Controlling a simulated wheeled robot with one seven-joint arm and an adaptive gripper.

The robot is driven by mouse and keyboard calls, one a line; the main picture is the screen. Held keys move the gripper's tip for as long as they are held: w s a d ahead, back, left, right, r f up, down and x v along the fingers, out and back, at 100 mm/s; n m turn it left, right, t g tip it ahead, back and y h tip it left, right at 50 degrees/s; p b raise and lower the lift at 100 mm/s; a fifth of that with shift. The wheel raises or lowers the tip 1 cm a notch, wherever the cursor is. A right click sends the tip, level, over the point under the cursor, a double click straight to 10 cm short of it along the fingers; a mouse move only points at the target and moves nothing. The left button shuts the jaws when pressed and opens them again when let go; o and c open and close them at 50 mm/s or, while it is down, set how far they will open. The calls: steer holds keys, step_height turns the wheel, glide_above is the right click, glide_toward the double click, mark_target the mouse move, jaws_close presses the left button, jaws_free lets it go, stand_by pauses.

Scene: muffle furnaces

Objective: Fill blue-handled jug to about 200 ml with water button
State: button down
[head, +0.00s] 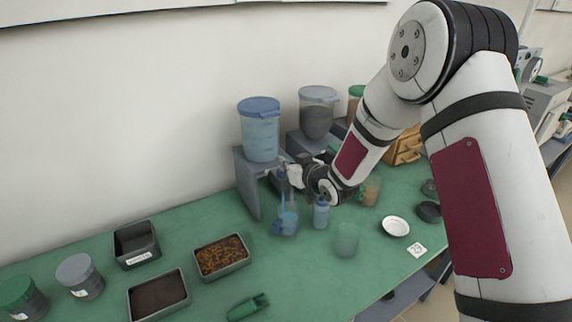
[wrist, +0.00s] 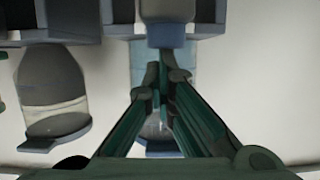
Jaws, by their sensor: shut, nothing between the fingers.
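The blue-handled jug (head: 288,222) stands on the green bench below the water dispenser, whose clear tank (head: 260,133) has a blue lid and sits on a grey stand (head: 247,185). Liquid in the jug is too small to judge. My gripper (head: 282,178) is shut and empty, in front of the stand and above the jug. In the wrist view, which looks upside down, its green fingertips (wrist: 164,72) meet in front of the water tank (wrist: 138,68). A pale part with a blue-grey end (wrist: 165,34) is just above the tips. I cannot make out the button or whether the fingers touch it.
A small blue bottle (head: 321,214) and a greenish cup (head: 346,239) stand right of the jug. A second dispenser with dark contents (head: 316,118) stands to the right. Trays, including one of brown pieces (head: 221,257), lie left. A white dish (head: 395,226) lies right.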

steer(key=shift+s+d+f, duration=0.1)
steer(key=shift+s+f, duration=0.1)
steer(key=shift+f, duration=0.4)
steer(key=r, duration=0.4)
steer(key=shift+w+a+r+p, duration=0.2)
steer(key=shift+w+r+p, duration=0.1)
steer(key=shift+p, duration=0.1)
steer(key=v, duration=1)
steer(key=shift+r, duration=0.4)
steer(key=shift+w+d+r, duration=0.1)
steer(key=shift+w, duration=0.05)
steer(key=s+d+r+m+g+h, duration=0.1)
steer(key=s+d+r+m+h, duration=0.1)
steer(key=s+d+r+h, duration=0.35)
steer(key=s+d+r+m+g+h, duration=0.1)
steer(key=s+d+r+m+h, duration=0.1)
steer(key=s+d+r, duration=0.6)
steer(key=s+d+m+g, duration=0.1)
steer(key=s+d+g, duration=0.1)
steer(key=s, duration=0.8)
steer(key=s+d+m+g, duration=0.1)
steer(key=s+d, duration=0.3)
steer(key=s, duration=0.7)
steer(key=shift+r+m+g, duration=0.2)
steer(key=shift+m+g, duration=0.2)
steer(key=shift+g, duration=0.2)
